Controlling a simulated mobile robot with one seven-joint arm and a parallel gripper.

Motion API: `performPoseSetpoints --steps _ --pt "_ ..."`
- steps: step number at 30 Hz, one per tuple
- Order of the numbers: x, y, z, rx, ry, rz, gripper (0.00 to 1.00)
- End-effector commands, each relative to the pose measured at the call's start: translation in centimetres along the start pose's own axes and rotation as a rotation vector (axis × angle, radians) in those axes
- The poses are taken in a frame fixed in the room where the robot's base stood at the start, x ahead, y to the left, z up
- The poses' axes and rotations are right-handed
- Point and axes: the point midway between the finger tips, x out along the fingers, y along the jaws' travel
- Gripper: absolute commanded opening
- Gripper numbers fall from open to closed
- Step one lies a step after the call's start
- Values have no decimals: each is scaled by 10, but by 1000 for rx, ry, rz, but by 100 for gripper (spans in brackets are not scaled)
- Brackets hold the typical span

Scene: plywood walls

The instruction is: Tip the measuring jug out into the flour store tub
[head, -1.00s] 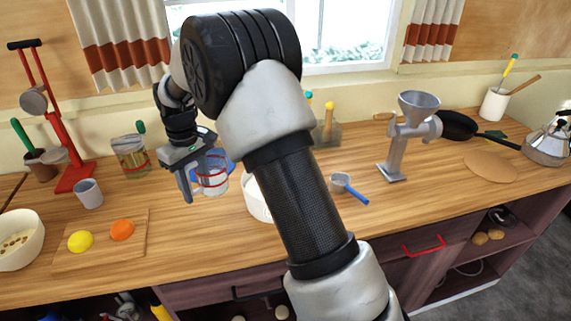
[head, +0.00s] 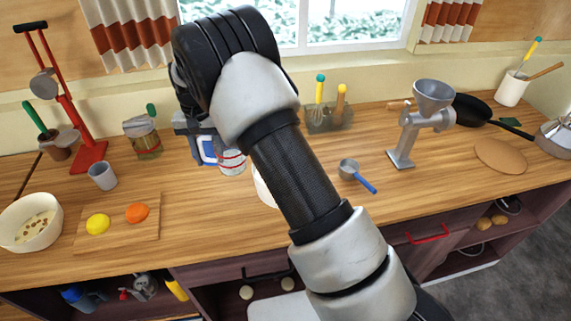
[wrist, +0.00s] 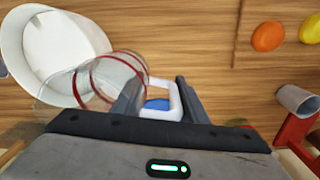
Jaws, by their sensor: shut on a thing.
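The measuring jug (head: 232,160) is clear with red bands and has a white and blue handle. It also shows in the wrist view (wrist: 108,76). My gripper (wrist: 160,98) is shut on the handle and holds the jug above the counter. In the head view my gripper (head: 200,140) is partly hidden behind my arm. The white round tub (head: 263,188) is mostly hidden by my arm there. In the wrist view the tub (wrist: 18,40) lies at upper left, and the jug's body overlaps its near edge. I cannot tell how far the jug is tilted.
A grey cup (head: 103,176), a board (head: 120,228) with lemon and orange, and a white bowl (head: 28,230) are left. A blue-handled scoop (head: 352,171) and grinder (head: 410,135) stand right. A jar (head: 144,137) stands behind. Counter between cup and tub is clear.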

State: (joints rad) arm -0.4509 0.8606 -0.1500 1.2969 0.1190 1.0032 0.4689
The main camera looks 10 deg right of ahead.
Motion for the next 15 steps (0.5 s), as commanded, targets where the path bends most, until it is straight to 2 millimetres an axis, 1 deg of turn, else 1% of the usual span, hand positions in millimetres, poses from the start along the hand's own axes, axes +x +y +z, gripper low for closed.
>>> performPoseSetpoints --steps 11,15 --pt "-2 7 -1 2 -7 -145 5" --pt "-6 10 -1 3 -9 -216 5"
